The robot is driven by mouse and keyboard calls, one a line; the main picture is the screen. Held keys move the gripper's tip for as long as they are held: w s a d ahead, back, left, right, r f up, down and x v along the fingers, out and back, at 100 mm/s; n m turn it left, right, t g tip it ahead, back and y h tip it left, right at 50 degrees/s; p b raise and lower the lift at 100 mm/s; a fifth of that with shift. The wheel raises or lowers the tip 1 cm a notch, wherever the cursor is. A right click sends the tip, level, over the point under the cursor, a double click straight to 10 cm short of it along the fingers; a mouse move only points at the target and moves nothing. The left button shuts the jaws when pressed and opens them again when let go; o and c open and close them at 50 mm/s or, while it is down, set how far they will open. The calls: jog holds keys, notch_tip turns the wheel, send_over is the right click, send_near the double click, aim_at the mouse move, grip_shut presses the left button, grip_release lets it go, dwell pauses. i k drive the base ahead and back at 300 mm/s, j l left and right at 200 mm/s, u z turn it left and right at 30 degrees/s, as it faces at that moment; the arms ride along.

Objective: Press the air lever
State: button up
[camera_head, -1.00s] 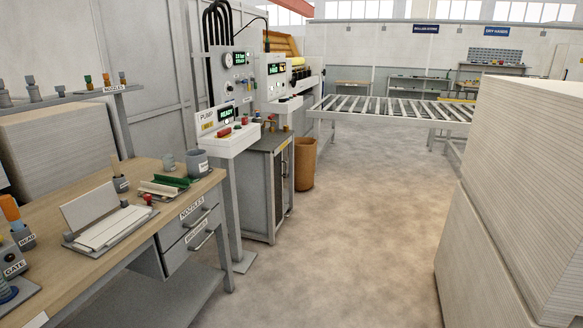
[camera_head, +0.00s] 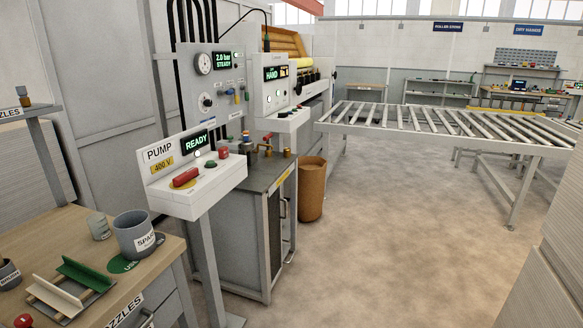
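No label naming an air lever is readable. A grey wall panel (camera_head: 212,75) carries a round gauge (camera_head: 203,63), a display reading 2.0 bar STEADY (camera_head: 229,60), a dark knob (camera_head: 206,101) and small blue and yellow fittings (camera_head: 240,97). A small red-topped part (camera_head: 267,139) shows above the grey cabinet. I cannot tell which of these is the air lever. My gripper is not in view.
A wooden bench (camera_head: 40,245) with a grey pot (camera_head: 134,235) and a green-and-white holder is at the lower left. A HAND control box (camera_head: 271,85), brown bin (camera_head: 312,190) and roller table (camera_head: 440,125) stand beyond. Pale stacked sheets (camera_head: 560,230) edge the right. The middle floor is clear.

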aim_at(220, 93)
jog(key=i+u, duration=0.15)
jog(key=i, duration=0.35)
jog(key=i+l+u, duration=0.1)
jog(key=i, duration=0.35)
jog(key=i+l+u, duration=0.15)
jog(key=i, duration=0.35)
jog(key=i+l+u, duration=0.1)
jog(key=i, duration=0.35)
jog(key=i+l+u, duration=0.45)
jog(key=i+l, duration=0.15)
jog(key=i, duration=0.1)
